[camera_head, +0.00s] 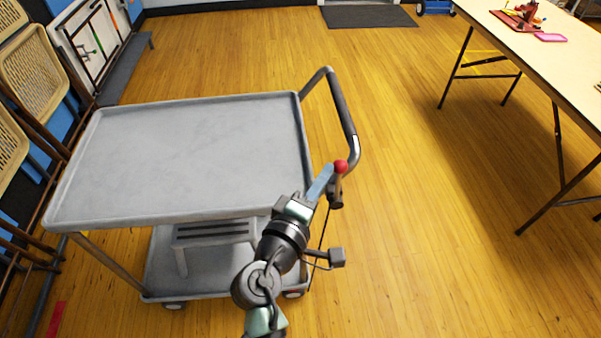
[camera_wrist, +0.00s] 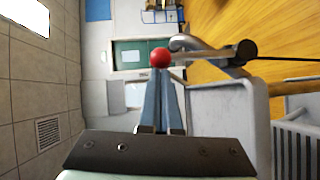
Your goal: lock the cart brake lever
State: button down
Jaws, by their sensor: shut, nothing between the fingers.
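The grey cart (camera_head: 200,150) stands at the left in the head view, with its bent push handle (camera_head: 341,112) at its right end. The brake lever has a red ball knob (camera_head: 341,167) on a short stem near the handle's lower end. My gripper (camera_head: 328,173) is shut and empty, its blue fingers pointing at the knob. In the wrist view the red knob (camera_wrist: 160,57) sits right at the tips of my gripper (camera_wrist: 161,72). I cannot tell whether they touch. The lever stem (camera_wrist: 205,53) runs from the knob to a dark pivot (camera_wrist: 246,50).
A folding table (camera_head: 540,50) with craft items stands at the right. Folded chairs (camera_head: 30,80) lean at the left, close to the cart. A dark mat (camera_head: 368,16) lies at the back. The wooden floor right of the cart is clear.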

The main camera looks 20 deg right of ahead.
jog(key=s+d+m+g+y+p, duration=0.1)
jog(key=s+d+m+y+p, duration=0.1)
jog(key=d+m+y+p, duration=0.2)
jog(key=shift+d+f+m+p, duration=0.4)
jog(key=shift+d+p, duration=1.3)
jog(key=shift+p, duration=0.55)
jog(key=shift+s+r, duration=0.1)
jog(key=shift+s+d+f+p, duration=0.25)
jog(key=shift+d+f, duration=0.25)
jog(key=shift+d, duration=0.3)
jog(key=shift+s+d+f+p, duration=0.15)
jog(key=shift+d+f+p, duration=0.3)
jog(key=shift+d, duration=0.3)
jog(key=shift+f, duration=0.1)
